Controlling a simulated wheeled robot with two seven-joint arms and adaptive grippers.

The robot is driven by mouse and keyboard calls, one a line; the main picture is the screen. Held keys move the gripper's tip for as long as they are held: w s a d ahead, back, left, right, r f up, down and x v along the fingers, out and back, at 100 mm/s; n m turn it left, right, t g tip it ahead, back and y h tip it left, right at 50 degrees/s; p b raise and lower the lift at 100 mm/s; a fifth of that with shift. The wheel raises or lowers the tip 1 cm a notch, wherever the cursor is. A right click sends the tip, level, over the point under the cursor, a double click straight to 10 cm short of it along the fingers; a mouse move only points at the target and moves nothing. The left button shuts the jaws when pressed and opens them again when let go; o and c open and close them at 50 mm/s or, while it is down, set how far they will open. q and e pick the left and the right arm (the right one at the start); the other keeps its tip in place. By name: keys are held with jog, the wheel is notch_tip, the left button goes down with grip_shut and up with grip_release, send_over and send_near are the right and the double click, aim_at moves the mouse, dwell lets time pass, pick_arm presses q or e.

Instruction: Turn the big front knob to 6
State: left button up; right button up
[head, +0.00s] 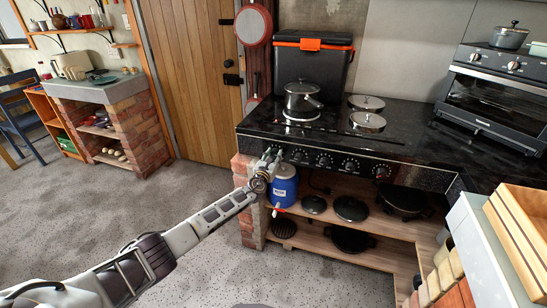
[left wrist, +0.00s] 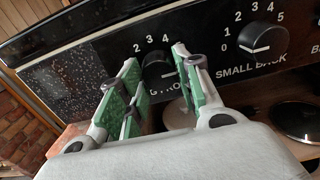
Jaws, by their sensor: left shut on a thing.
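The black stove front carries a row of dark knobs. The leftmost one, the big front knob (left wrist: 156,72), shows in the left wrist view between the green-padded fingers of my left gripper (left wrist: 158,60). The digits 2, 3 and 4 show above it; the rest of its scale and most of its label are hidden by the fingers. I cannot read its setting surely. In the head view my left gripper (head: 271,155) is at the left end of the knob row and covers this knob. My right gripper is not in view.
The small back knob (left wrist: 262,40) is just right of the gripper, with more knobs further right. A pot (head: 302,97) and lids (head: 368,122) stand on the stove top (head: 420,141). A blue container (head: 285,188) sits on the shelf below my gripper.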

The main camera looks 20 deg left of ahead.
pick_arm(q)
jog(key=shift+f, duration=0.2)
jog(key=o, duration=1)
jog(key=shift+c, duration=0.2)
jog(key=shift+o, duration=0.3)
jog(key=shift+r, duration=0.1)
jog(key=shift+s, duration=1.15)
jog(key=s, duration=0.9)
jog(key=shift+s+a, duration=0.15)
jog(key=shift+s, duration=0.2)
